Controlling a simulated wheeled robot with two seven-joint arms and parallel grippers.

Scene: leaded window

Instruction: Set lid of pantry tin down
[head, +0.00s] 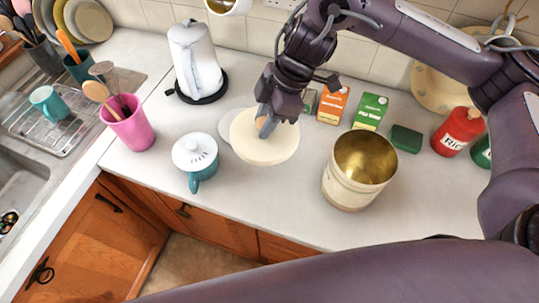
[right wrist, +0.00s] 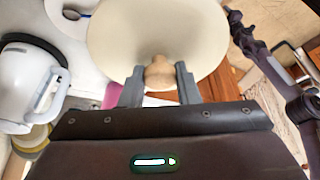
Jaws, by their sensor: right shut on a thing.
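The pantry tin's lid is a round cream disc (head: 268,147) with a wooden knob (right wrist: 158,73). My right gripper (head: 266,122) is shut on that knob, its two fingers on either side of it in the right wrist view. The lid hangs over the worktop left of the tin; its height above the surface is hard to tell. The open tin (head: 352,187) is cream outside with a gold inside, and stands upright on the worktop.
A teal mug with a white lid (head: 196,156) stands left of the lid, near the front edge. A white kettle (head: 195,60) stands behind left, and a pink utensil pot (head: 131,126) farther left. Cartons (head: 333,105) stand behind. Worktop (head: 262,200) in front is clear.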

